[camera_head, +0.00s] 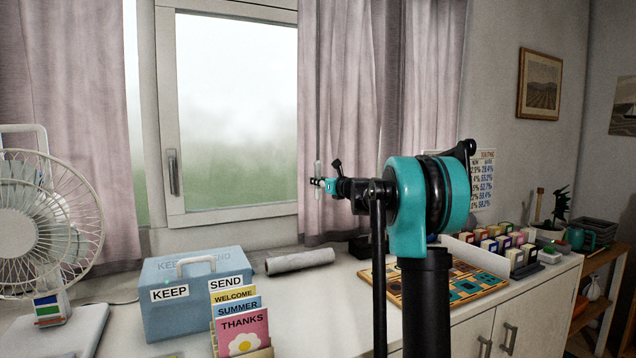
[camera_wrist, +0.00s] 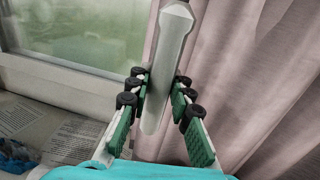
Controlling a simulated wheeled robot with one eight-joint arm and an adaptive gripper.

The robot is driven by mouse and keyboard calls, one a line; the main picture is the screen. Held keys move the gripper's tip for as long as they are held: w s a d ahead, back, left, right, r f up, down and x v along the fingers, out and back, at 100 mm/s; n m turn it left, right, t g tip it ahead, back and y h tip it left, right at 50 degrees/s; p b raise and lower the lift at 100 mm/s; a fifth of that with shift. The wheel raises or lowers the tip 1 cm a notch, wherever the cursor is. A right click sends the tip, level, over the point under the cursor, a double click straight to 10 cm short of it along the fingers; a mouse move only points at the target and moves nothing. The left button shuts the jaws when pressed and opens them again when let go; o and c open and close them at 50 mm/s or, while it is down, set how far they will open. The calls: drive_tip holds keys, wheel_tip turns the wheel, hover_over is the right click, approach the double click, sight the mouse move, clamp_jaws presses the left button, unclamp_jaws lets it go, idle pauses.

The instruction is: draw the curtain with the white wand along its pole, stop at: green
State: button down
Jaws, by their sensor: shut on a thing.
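The white wand (camera_head: 318,168) hangs at the left edge of the pinkish curtain (camera_head: 336,90), to the right of the window. My gripper (camera_head: 318,184) is at the wand in the head view. In the wrist view, the wand (camera_wrist: 165,75) stands slightly tilted between the green-padded fingers of my gripper (camera_wrist: 160,82), which is shut on it. The curtain (camera_wrist: 235,70) fills the right of that view, with the window to its left. The pole and any green mark on it are out of view.
Another curtain (camera_head: 70,90) hangs left of the window (camera_head: 235,110). On the white counter stand a fan (camera_head: 35,225), a blue box (camera_head: 190,300), a card holder (camera_head: 240,330), a grey roll (camera_head: 300,260) and a patterned board (camera_head: 435,285). The space before the window is free.

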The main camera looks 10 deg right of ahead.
drive_tip(key=s+a, duration=0.4)
drive_tip(key=a, duration=0.8)
drive_tip(key=s+a, duration=0.4)
drive_tip(key=a, duration=0.9)
drive_tip(key=shift+s+a, duration=0.2)
drive_tip(key=shift+a, duration=0.05)
drive_tip(key=c, duration=1.3)
unclamp_jaws()
drive_tip(key=shift+d, duration=0.1)
drive_tip(key=v, duration=1.2)
